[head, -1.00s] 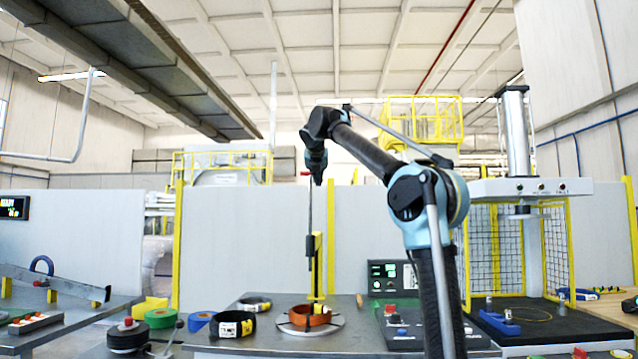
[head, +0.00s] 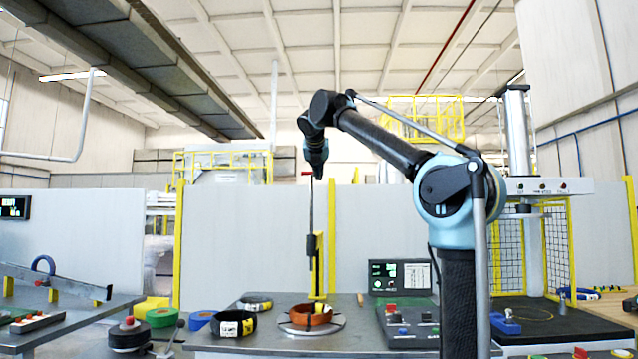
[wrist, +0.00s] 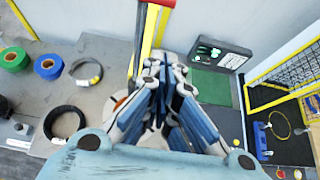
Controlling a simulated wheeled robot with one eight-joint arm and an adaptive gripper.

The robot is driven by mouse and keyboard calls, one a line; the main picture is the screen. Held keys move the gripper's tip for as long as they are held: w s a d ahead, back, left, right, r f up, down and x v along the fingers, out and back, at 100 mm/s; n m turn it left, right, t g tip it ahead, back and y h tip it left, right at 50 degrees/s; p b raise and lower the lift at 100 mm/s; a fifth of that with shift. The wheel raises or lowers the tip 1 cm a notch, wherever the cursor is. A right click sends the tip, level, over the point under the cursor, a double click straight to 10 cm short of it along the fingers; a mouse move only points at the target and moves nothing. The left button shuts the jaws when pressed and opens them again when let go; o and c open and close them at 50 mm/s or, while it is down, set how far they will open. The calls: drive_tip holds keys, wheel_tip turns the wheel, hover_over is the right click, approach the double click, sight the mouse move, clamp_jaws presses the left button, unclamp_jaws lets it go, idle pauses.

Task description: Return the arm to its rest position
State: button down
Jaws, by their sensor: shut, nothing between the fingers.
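My arm rises at the right of the head view and bends over to the left at its elbow. My gripper (head: 318,176) hangs at its far end, pointing down, high above the bench. In the wrist view my gripper (wrist: 163,64) has its blue-grey fingers together, with nothing seen between them. An orange coil (head: 311,316) lies on the round pale plate (head: 334,328) below. In the wrist view my fingers hide most of that coil and plate.
A yellow post (head: 318,265) and a thin dark rod (head: 311,210) stand by the plate. Black coils (head: 233,325) lie to its left, a control panel (head: 402,320) to its right. A yellow mesh cage (head: 510,255) stands farther right.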

drive_tip(key=s+d+f+m+g+h, duration=0.1)
drive_tip(key=s+d+f+m+g, duration=0.1)
drive_tip(key=s+d+f+m, duration=0.6)
drive_tip(key=s+d+f+m+g, duration=0.15)
drive_tip(key=d+f+m, duration=0.35)
drive_tip(key=f, duration=0.7)
drive_tip(key=s+d+f+m+g+h, duration=0.1)
drive_tip(key=s+d+f+m+g, duration=0.1)
drive_tip(key=s+d+f+m, duration=0.55)
drive_tip(key=s+d+f+m+g, duration=0.1)
drive_tip(key=s+f+m, duration=0.4)
drive_tip(key=f, duration=0.8)
drive_tip(key=s+d+f+m+g+y, duration=0.1)
drive_tip(key=s+d+f+m, duration=0.2)
drive_tip(key=s+f, duration=0.8)
drive_tip(key=s+d+f+m+g+y, duration=0.1)
drive_tip(key=s+f+m, duration=0.6)
drive_tip(key=f, duration=0.9)
drive_tip(key=shift+s+d+f+g, duration=0.15)
drive_tip(key=shift+s+d+g, duration=0.4)
drive_tip(key=shift+s, duration=0.4)
drive_tip(key=shift+w+f, duration=0.2)
drive_tip(key=shift+w, duration=0.25)
